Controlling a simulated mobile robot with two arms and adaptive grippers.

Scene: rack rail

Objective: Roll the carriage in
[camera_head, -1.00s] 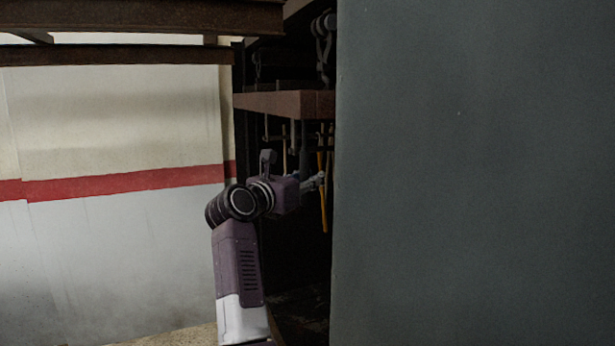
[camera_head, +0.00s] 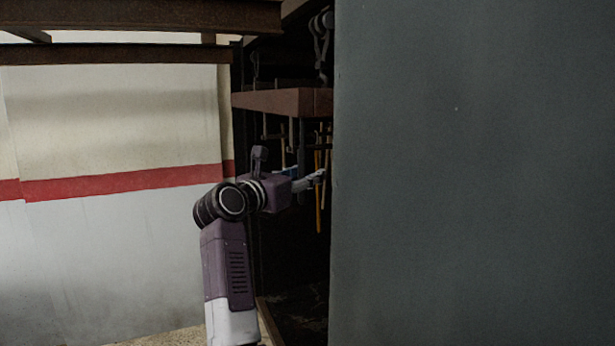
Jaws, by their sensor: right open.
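The carriage (camera_head: 282,103) is a reddish-brown beam. It hangs level inside a dark bay, below a roller hanger (camera_head: 321,48), and its right end is cut off by a large grey panel. Several thin tools with yellow or wooden handles (camera_head: 318,190) hang under it. My right gripper (camera_head: 319,178) is open, low under the carriage among the hanging tools, and I see no contact with the beam. Its fingertips are small and partly lost against the tools. My left gripper is not in view.
The grey panel (camera_head: 470,170) fills the right half and hides what is behind it. Rusty overhead beams (camera_head: 140,20) cross the upper left. A pale wall with a red stripe (camera_head: 120,182) stands at left, with open space before it.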

